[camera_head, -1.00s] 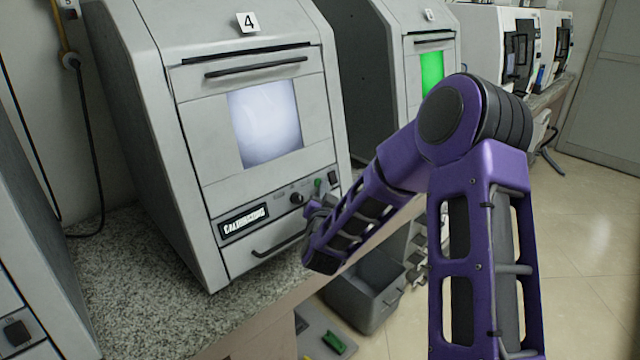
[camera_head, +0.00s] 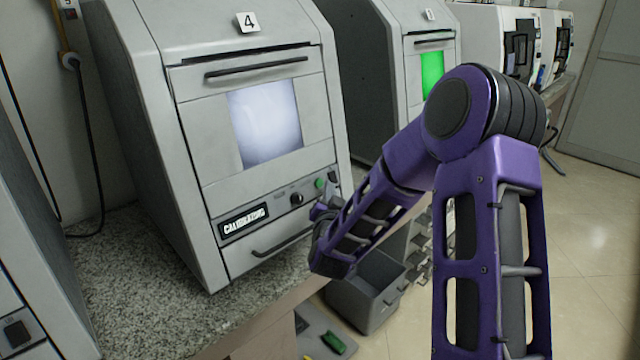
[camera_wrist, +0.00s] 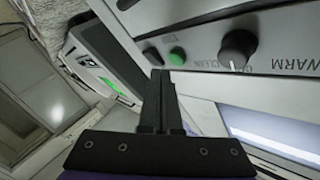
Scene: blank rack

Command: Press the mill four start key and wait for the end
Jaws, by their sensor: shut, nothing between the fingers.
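Mill four (camera_head: 270,200) is the large grey machine with a "4" label (camera_head: 247,22) above its door. Its window (camera_head: 265,122) glows pale white. A small display (camera_head: 244,221) at its lower left shows white lettering that looks like "CALIBRATING". The green key (camera_head: 319,183) sits on the front panel right of a black knob (camera_head: 296,199); the wrist view also shows the green key (camera_wrist: 177,56). My gripper (camera_wrist: 158,73) is shut and empty, its tips just beside the green key in that view. I cannot tell the gap in depth.
A similar mill (camera_head: 432,75) with a green-lit window stands to the right. A grey open bin (camera_head: 368,290) is below the speckled counter (camera_head: 130,290). A dark switch (camera_head: 332,176) sits right of the green key. Floor at the right is clear.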

